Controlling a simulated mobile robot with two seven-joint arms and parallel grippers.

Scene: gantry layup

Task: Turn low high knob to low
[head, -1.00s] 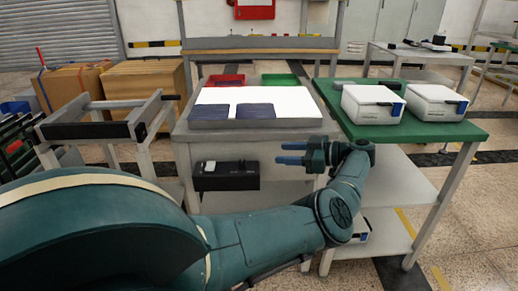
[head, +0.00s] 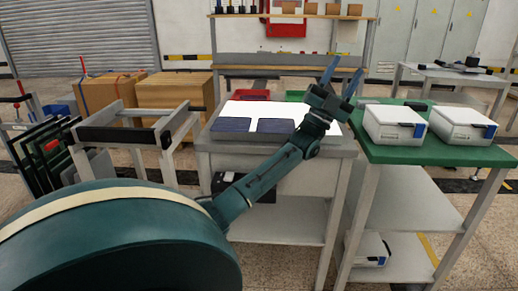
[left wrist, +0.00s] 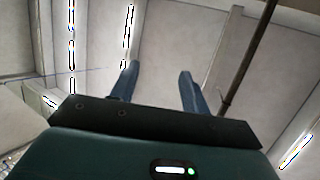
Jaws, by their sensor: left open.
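The black control box (head: 228,183) is on the front of the grey workbench, below its top. My left forearm covers much of it, and I cannot make out the low high knob or its setting. My left gripper (head: 342,76) is raised above the right part of the bench, fingers pointing up, open and empty, away from the box. In the left wrist view its two blue fingers (left wrist: 157,85) are spread apart with only the ceiling behind them. My right gripper is not in view.
The bench (head: 335,150) carries a bright white panel with dark blue pieces. A green table (head: 475,152) at the right holds two white cases (head: 395,125). A grey cart frame (head: 120,130) stands at the left, cardboard boxes (head: 175,93) behind it.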

